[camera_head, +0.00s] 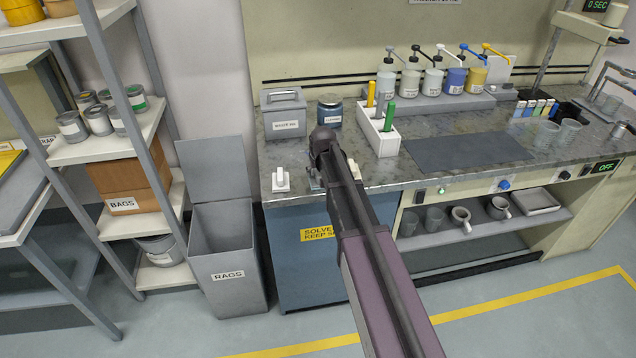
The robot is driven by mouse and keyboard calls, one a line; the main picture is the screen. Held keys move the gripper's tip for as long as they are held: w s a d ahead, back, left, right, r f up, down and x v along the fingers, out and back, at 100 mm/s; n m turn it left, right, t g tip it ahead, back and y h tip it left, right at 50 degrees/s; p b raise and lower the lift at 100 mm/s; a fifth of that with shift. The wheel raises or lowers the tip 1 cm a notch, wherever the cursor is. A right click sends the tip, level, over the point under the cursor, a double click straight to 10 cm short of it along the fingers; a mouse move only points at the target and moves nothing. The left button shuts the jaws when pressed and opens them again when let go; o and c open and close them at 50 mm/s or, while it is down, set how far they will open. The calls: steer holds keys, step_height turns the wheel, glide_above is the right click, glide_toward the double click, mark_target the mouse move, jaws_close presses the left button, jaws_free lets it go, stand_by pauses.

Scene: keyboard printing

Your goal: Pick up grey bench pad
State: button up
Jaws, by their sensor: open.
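A flat dark grey bench pad (468,151) lies on the speckled bench top, right of centre in the head view. Nothing lies on it. My gripper (316,180) is at the end of my arm, near the bench's front edge and well left of the pad. It is mostly hidden by my wrist and arm. It is open and apart from the pad, and I see nothing held in it.
A white holder (378,136) with coloured-handled tools stands left of the pad. Pump bottles (432,80) stand on a grey riser (440,103) behind it. Clear cups (546,135) are to its right. A grey rags bin (228,258) stands on the floor at left.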

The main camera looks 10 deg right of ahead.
steer(key=shift+w+f, duration=0.15)
steer(key=shift+f, duration=0.15)
stand_by(0.5)
jaws_close()
